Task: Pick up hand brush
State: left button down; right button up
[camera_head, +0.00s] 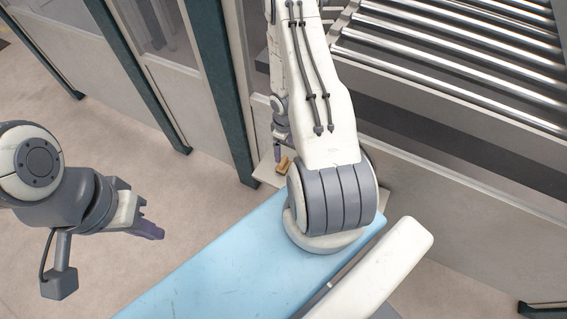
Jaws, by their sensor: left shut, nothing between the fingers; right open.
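The hand brush (284,164) seems to be the small tan-brown object on a pale ledge (264,173) beside the machine; part of the ledge is hidden behind my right arm. My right gripper (279,152) points down just above and beside the brush. It is open; its fingers are small in this view, and I cannot tell whether they touch the brush. My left gripper (150,230) is shut and empty, above the floor at the left, well apart from the brush.
A roller conveyor (460,60) fills the upper right. Dark green posts (225,90) and grey machine panels (175,85) stand behind the ledge. The beige floor (110,150) at the left is clear. A dark object (542,309) shows at the lower right corner.

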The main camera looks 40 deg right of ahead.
aim_at(283, 160)
notch_tip(283, 160, down, 10)
jog(key=b, duration=1)
jog(key=shift+w+a+f, duration=0.15)
jog(key=shift+f, duration=0.1)
jog(key=shift+r, duration=0.1)
jog(key=c, duration=1.5)
jog(key=shift+r+p, duration=0.15)
jog(key=shift+p, duration=0.15)
